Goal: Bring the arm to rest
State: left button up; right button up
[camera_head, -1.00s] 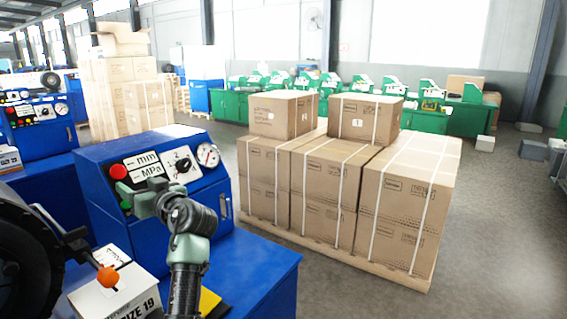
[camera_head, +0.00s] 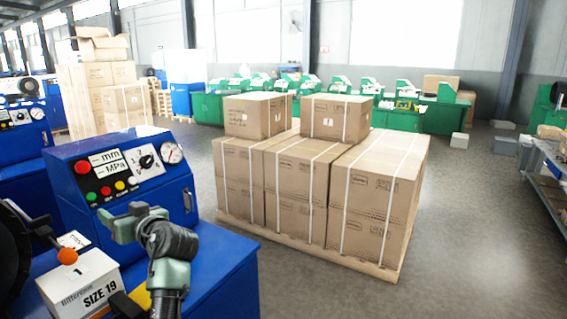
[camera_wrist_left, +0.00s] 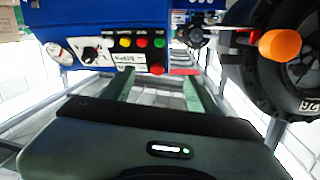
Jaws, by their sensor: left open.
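My left arm rises from the bottom of the head view, and its gripper (camera_head: 126,222) is in front of the blue crimper (camera_head: 215,270). In the left wrist view the two greenish fingers of the left gripper (camera_wrist_left: 155,92) stand apart with nothing between them. The crimper's control panel (camera_head: 125,168), with buttons, a knob and a gauge, is behind the gripper. It shows upside down in the left wrist view (camera_wrist_left: 110,45). My right gripper is not in view.
An orange knob (camera_head: 67,256) on a lever and a white "SIZE 19" box (camera_head: 78,285) are left of my arm. Strapped cartons (camera_head: 300,185) stand on a pallet (camera_head: 330,258) to the right. Open floor (camera_head: 465,240) lies beyond, with shelving (camera_head: 548,172) at the right edge.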

pick_arm(q)
jog(key=s+d+f+m+g+h, duration=0.1)
jog(key=s+d+f+m+h, duration=0.1)
jog(key=s+f, duration=0.55)
jog(key=s+d+f+m+g+h, duration=0.1)
jog(key=s+f+h, duration=0.25)
jog(key=f, duration=0.65)
jog(key=s+d+f+m+h, duration=0.2)
jog(key=s+f, duration=0.5)
jog(key=f, duration=0.2)
jog(key=s+d+f+m+g+h, duration=0.2)
jog(key=s+d+f+m+h, duration=0.3)
jog(key=s, duration=0.7)
jog(key=s+d+f+m+g+h, duration=0.1)
jog(key=s+d+f+g, duration=0.2)
jog(key=s+d, duration=0.7)
notch_tip(320, 180, down, 24)
jog(key=s+a, duration=0.2)
jog(key=s, duration=0.1)
jog(key=s+a+f+g, duration=0.2)
jog(key=s+a+f, duration=0.1)
jog(key=s+f, duration=1.4)
jog(key=shift+s+f, duration=0.3)
jog(key=shift+f, duration=0.35)
